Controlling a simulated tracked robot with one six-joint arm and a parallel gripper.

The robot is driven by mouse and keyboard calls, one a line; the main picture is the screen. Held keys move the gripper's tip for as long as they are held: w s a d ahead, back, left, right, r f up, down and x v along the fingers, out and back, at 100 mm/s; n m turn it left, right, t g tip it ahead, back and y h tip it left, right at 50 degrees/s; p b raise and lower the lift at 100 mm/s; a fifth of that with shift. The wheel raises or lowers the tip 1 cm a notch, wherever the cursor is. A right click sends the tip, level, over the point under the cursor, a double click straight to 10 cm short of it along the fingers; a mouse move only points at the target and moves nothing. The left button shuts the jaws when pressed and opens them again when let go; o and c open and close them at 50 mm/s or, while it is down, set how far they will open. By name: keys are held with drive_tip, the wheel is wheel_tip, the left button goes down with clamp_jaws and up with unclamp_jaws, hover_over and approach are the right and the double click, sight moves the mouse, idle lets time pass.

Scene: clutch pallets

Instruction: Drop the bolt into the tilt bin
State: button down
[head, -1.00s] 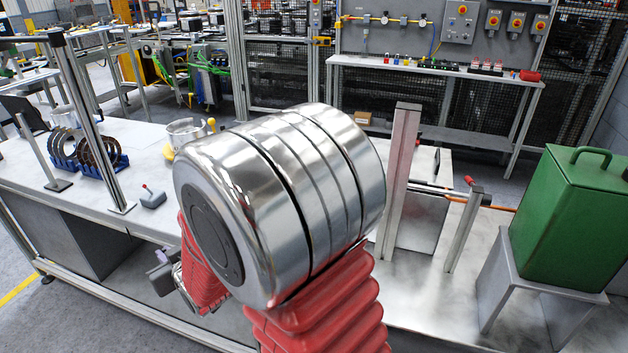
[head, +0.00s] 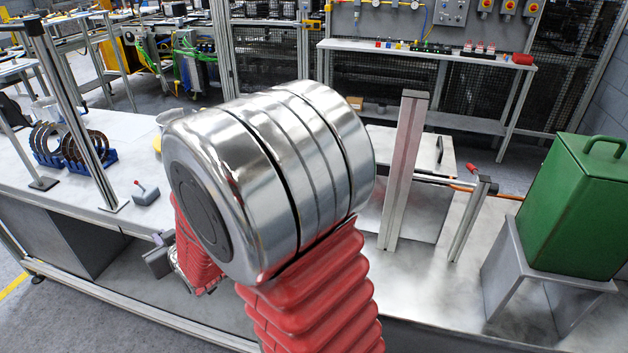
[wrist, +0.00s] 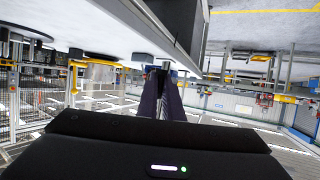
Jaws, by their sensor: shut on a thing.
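My gripper (wrist: 166,72) shows in the wrist view with its two dark fingers close together. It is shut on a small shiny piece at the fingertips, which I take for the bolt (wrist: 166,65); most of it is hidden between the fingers. In the head view my gripper (head: 160,258) is at the lower left by the bench's front edge, partly hidden behind my red-sleeved arm. A green bin (head: 575,205) with a handle on top stands on a grey stand at the right, well apart from my gripper. I cannot see inside it.
The metal bench (head: 120,180) runs across the view. A blue rack with rings (head: 75,148), a small grey box with a red-tipped lever (head: 146,192) and upright posts stand on it. A tall metal post (head: 404,170) stands between my arm and the green bin.

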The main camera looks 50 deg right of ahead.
drive_tip(key=d+r+h, duration=0.1)
drive_tip(key=d+r, duration=0.1)
drive_tip(key=d, duration=0.9)
drive_tip(key=d+r, duration=0.2)
drive_tip(key=d, duration=0.9)
drive_tip(key=s+d, duration=0.6)
drive_tip(key=d, duration=0.3)
drive_tip(key=s+d+f+m, duration=0.1)
drive_tip(key=s+d, duration=0.5)
drive_tip(key=d, duration=0.3)
drive_tip(key=shift+f, duration=0.2)
drive_tip(key=shift+s+f, duration=0.1)
drive_tip(key=shift+f, duration=2.9)
